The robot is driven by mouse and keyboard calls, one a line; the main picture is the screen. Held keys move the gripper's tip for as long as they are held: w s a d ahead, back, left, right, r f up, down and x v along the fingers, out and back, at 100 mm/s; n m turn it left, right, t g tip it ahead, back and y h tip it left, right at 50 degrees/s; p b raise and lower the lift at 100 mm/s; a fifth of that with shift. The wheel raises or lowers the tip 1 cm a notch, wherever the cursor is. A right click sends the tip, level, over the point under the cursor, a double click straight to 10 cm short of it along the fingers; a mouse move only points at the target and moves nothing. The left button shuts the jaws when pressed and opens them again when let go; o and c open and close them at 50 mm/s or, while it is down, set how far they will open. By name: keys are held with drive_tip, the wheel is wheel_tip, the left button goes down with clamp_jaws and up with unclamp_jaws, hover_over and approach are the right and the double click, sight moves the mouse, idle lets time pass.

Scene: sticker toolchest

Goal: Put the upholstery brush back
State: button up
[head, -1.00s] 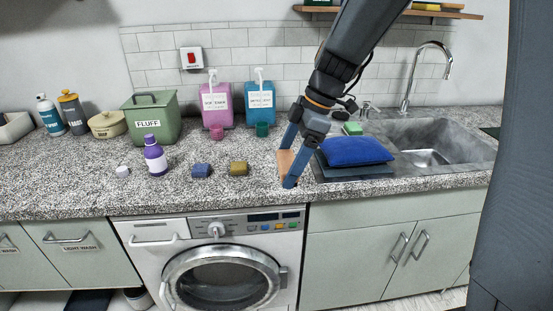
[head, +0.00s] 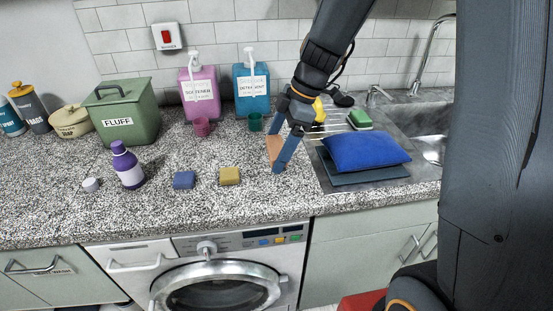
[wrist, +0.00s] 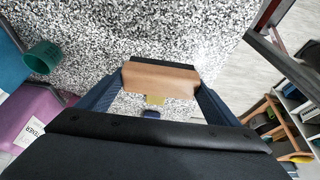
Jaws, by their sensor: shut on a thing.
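The upholstery brush, a tan wooden block (head: 273,148), is between the blue fingers of my gripper (head: 275,151) over the counter, left of the blue cushion. In the wrist view the brush (wrist: 160,82) spans the two fingertips, with a dark strip along its far side. My gripper (wrist: 160,84) is shut on it. Fingers partly hide the brush in the head view, and I cannot tell its exact height above the counter.
A yellow sponge (head: 230,176), a blue sponge (head: 184,180) and a purple bottle (head: 128,167) stand left of my gripper. Pink (head: 201,98) and teal (head: 252,92) dispensers stand behind. The blue cushion (head: 366,151) lies right, before the sink. Speckled counter (head: 255,205) in front is clear.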

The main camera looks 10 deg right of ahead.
drive_tip(key=shift+f+p, duration=0.45)
drive_tip(key=shift+f, duration=1.9)
drive_tip(key=shift+f, duration=0.15)
drive_tip(key=o, duration=0.9)
drive_tip(key=shift+r, duration=0.25)
drive_tip(key=b+v, duration=0.3)
drive_tip(key=v, duration=0.8)
drive_tip(key=shift+d+r, duration=0.25)
drive_tip(key=shift+r, duration=0.1)
drive_tip(key=shift+s, duration=0.15)
